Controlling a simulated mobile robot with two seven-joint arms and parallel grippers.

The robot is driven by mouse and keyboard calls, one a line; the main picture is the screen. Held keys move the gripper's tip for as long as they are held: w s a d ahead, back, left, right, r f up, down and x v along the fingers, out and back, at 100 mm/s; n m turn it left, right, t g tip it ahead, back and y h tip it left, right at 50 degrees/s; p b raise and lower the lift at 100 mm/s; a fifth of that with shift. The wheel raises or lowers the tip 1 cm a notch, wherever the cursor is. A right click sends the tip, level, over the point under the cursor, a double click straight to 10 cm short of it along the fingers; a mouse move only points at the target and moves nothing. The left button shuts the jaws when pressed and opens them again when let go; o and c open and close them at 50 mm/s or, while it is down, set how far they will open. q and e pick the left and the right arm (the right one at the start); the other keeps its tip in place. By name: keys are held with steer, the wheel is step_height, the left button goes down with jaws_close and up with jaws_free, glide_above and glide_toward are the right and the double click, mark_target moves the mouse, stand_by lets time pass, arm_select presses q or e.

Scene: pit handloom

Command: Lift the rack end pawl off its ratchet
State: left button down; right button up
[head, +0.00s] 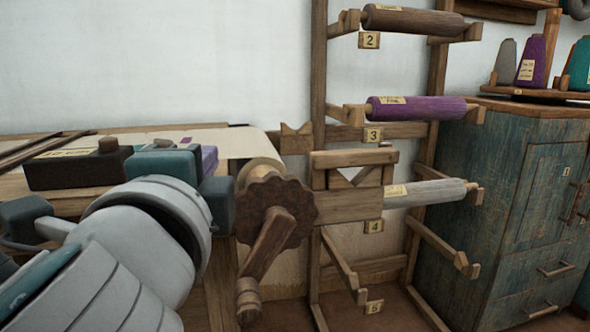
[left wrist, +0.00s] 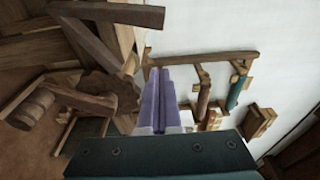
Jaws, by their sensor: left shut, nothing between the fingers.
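The ratchet (head: 290,205) is a dark wooden wheel with a scalloped rim at the loom's near corner in the head view. A wooden crank handle (head: 268,243) crosses its face. The wheel also shows at left in the left wrist view (left wrist: 100,82). A dark wooden bar (left wrist: 92,40) slants down toward its rim there and may be the pawl; I cannot tell whether they touch. My left gripper (left wrist: 157,72) has its purple fingers shut and empty, to the right of the wheel in that view. In the head view it is largely hidden behind my arm. My right gripper is out of view.
A wooden rack with numbered labels holds a brown roll (head: 412,20), a purple roll (head: 415,108) and a grey roll (head: 425,193). A blue-green cabinet (head: 515,200) stands at right, with yarn cones above. A dark labelled block (head: 75,172) sits left of my gripper.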

arm_select(q)
steer(key=w+a, duration=0.1)
steer(key=a, duration=0.1)
steer(key=w+a, duration=0.2)
steer(key=shift+w+a, duration=0.1)
steer(key=shift+a, duration=0.05)
steer(key=shift+a, duration=0.1)
stand_by(0.5)
steer(key=shift+a+r+n, duration=0.15)
steer(key=shift+a+n, duration=0.15)
steer(key=shift+n, duration=0.1)
steer(key=shift+a, duration=0.1)
steer(key=s+a+f+n+t+y+b, duration=0.1)
steer(key=s+a+n, duration=0.2)
steer(key=a+n, duration=0.7)
steer(key=shift+f+n, duration=0.15)
steer(key=shift+n, duration=0.35)
